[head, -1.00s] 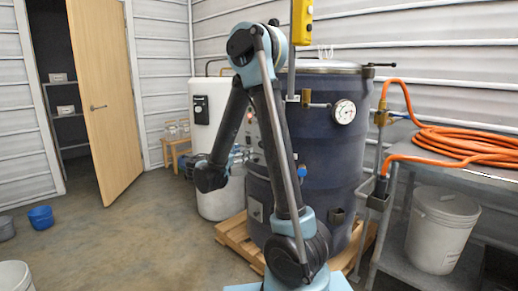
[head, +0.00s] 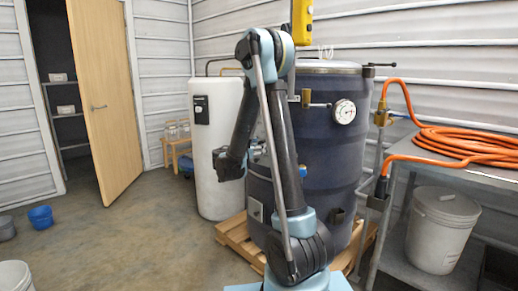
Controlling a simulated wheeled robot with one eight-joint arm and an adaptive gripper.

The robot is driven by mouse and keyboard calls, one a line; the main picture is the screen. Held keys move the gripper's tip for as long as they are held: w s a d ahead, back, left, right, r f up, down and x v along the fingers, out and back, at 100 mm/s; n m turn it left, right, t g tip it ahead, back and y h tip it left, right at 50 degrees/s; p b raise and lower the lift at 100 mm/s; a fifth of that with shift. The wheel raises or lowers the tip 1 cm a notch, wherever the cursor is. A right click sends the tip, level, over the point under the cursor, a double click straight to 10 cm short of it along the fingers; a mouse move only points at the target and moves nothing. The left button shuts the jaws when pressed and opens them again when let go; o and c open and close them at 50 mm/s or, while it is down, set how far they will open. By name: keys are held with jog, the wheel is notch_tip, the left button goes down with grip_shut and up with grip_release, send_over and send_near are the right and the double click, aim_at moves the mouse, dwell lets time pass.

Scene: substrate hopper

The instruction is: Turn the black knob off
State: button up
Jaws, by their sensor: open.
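The dark blue drum (head: 335,155) stands on a wooden pallet behind my arm. I cannot make out the black knob; my arm covers the left front of the drum. A brass valve with a dark handle (head: 312,103) and a round white gauge (head: 344,112) show on the drum's upper front.
A white tank (head: 213,150) stands left of the drum. The pallet (head: 234,236) juts out at floor level. At right, a metal table (head: 470,172) carries a coiled orange hose (head: 470,142), with a white bucket (head: 443,230) below.

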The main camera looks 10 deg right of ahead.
jog(key=c, duration=1.1)
jog(key=shift+o, duration=0.2)
jog(key=shift+w+n, duration=0.1)
jog(key=shift+n, duration=0.3)
jog(key=n, duration=2.3)
